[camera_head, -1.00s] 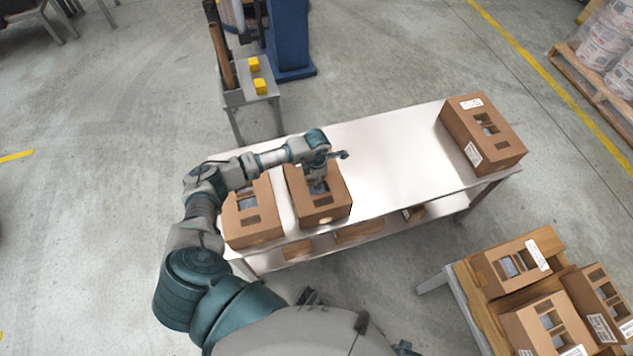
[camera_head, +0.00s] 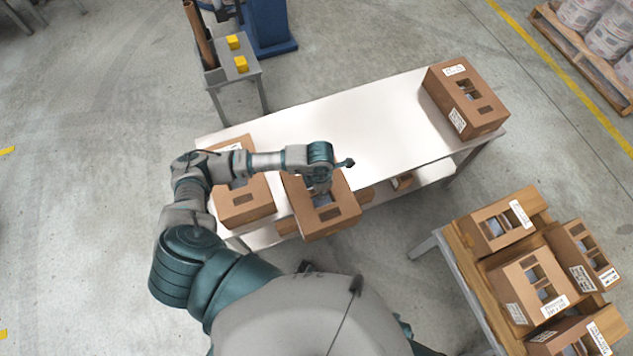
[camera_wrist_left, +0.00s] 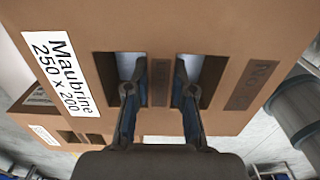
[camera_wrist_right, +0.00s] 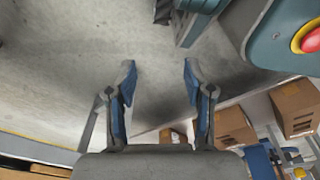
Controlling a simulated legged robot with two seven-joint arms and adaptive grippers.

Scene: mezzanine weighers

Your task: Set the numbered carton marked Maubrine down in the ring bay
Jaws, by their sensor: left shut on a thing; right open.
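The carton marked Maubrine (camera_head: 329,227) is brown, with a white label (camera_wrist_left: 62,75) reading "Maubrine 250 x 200" in the left wrist view. My left gripper (camera_head: 320,188) is shut on the strip between the two openings in its top; both fingers (camera_wrist_left: 158,90) reach into the openings. The carton is raised and overhangs the front edge of the steel table (camera_head: 335,120). My right gripper (camera_wrist_right: 159,82) is open and empty, with grey floor between its fingers. I cannot make out a ring bay in these views.
One carton (camera_head: 245,203) sits on the table's left end, partly behind my left arm; another (camera_head: 468,98) sits at the far right end. The table's middle is clear. Several cartons (camera_head: 535,285) crowd a wooden pallet at lower right. A small stand (camera_head: 235,78) is behind the table.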

